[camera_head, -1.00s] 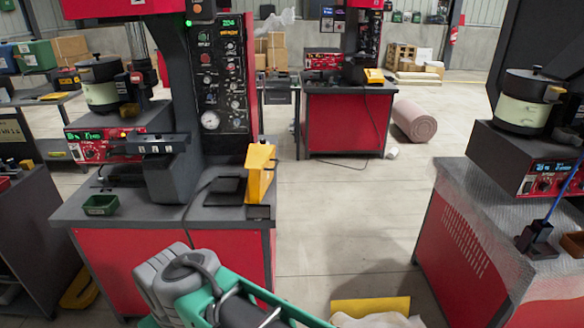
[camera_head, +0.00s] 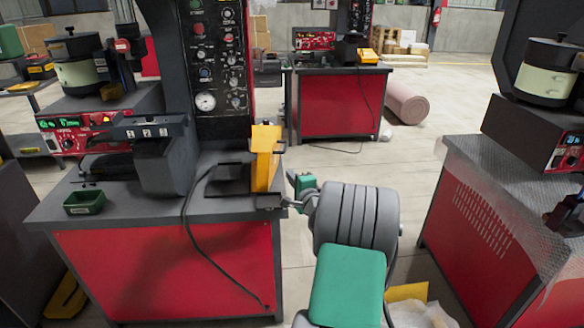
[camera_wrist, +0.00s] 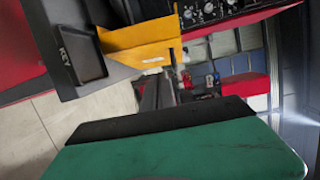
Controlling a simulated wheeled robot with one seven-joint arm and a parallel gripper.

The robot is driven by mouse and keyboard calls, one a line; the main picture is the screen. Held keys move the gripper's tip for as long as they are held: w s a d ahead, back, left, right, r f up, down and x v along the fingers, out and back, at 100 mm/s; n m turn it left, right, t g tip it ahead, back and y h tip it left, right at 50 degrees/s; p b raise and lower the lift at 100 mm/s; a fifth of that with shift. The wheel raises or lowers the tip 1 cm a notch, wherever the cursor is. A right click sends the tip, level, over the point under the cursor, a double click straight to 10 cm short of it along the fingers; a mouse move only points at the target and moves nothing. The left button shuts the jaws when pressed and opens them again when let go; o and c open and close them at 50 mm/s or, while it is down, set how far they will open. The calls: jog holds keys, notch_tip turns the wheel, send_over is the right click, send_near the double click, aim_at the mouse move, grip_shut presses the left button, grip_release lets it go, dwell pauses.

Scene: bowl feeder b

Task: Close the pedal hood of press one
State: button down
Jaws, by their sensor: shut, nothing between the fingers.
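The yellow pedal hood (camera_head: 265,158) stands raised on the right front part of press one's grey table (camera_head: 130,207). The flat black pedal base (camera_head: 228,180) lies to its left. In the wrist view, the hood (camera_wrist: 142,42) fills the upper middle, with a black tray-like part (camera_wrist: 80,50) at its left. My gripper (camera_head: 287,203) is just right of the hood's lower end, at the table's right edge. It is shut and holds nothing. Whether it touches the hood cannot be told. In the wrist view, dark finger parts (camera_wrist: 157,93) point towards the hood.
A dark cable (camera_head: 200,240) hangs over the table front. A small green bin (camera_head: 84,202) sits at the table's left. Press one's control panel (camera_head: 217,75) rises behind the hood. Another red workbench (camera_head: 485,210) stands at the right. Open floor (camera_head: 410,160) lies between them.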

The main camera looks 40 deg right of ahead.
aim_at(270, 158)
jog(key=s+d+m+h, duration=0.3)
jog(key=d, duration=0.3)
jog(key=w+r+p, duration=0.1)
jog(key=w+p, duration=0.1)
jog(key=w, duration=0.9)
jog(key=shift+d, duration=0.45)
jog(key=shift+w+r, duration=0.1)
jog(key=shift+r, duration=0.05)
